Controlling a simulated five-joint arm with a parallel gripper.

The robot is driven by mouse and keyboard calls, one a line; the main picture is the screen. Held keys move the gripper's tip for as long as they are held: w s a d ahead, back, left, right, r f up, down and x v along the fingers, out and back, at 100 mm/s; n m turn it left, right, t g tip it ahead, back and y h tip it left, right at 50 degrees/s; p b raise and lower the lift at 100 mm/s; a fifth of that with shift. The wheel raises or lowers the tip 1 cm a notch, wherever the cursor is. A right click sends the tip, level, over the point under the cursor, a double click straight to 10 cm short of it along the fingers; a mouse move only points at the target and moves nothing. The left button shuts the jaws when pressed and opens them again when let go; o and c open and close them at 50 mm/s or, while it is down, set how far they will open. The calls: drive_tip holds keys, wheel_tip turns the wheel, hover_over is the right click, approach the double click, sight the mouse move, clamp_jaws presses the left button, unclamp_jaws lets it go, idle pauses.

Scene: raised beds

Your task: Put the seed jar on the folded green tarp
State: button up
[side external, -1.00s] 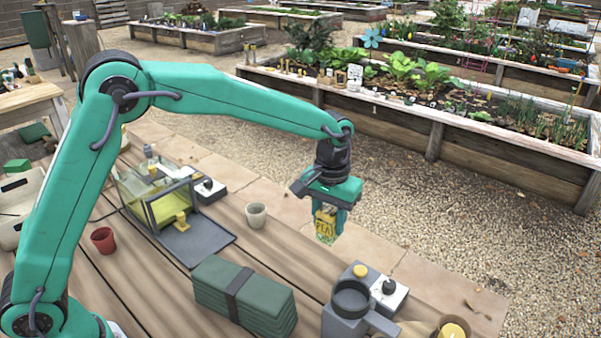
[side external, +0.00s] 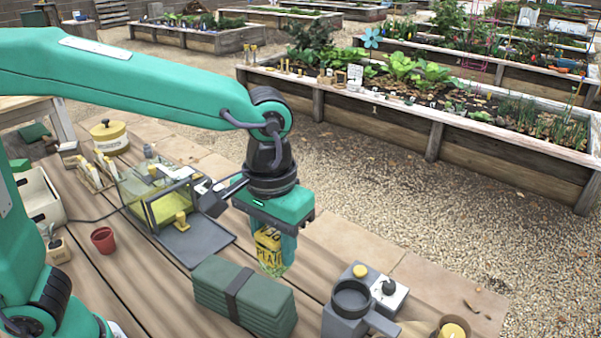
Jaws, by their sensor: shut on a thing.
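The seed jar (side external: 268,250), with a yellow label marked with dark letters, is held upright in my gripper (side external: 275,236). The fingers are shut on it and partly cover it. The folded green tarp (side external: 217,288) lies on the wooden table with a dark strap around its middle. The jar shows just behind the tarp's far right edge in the picture, apart from the table as far as I can tell. The top of the tarp is bare.
A grey cup-shaped device (side external: 350,300) stands right of the tarp. A glass-sided box (side external: 155,190) with a dark tray (side external: 200,243) in front lies behind left. A red pot (side external: 103,240) and a yellow-lidded tin (side external: 109,137) stand at the left.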

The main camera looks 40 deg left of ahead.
drive_tip(key=s+a+r, duration=0.1)
drive_tip(key=s+a, duration=0.1)
drive_tip(key=s, duration=0.7)
drive_tip(key=shift+s+r, duration=0.2)
drive_tip(key=shift+s, duration=0.15)
drive_tip(key=shift+a+f, duration=0.1)
drive_tip(key=shift+a, duration=0.05)
approach(240, 281)
drive_tip(key=shift+f, duration=1.95)
drive_tip(key=shift+f, duration=0.1)
drive_tip(key=o, duration=1)
drive_tip(key=shift+o, duration=0.2)
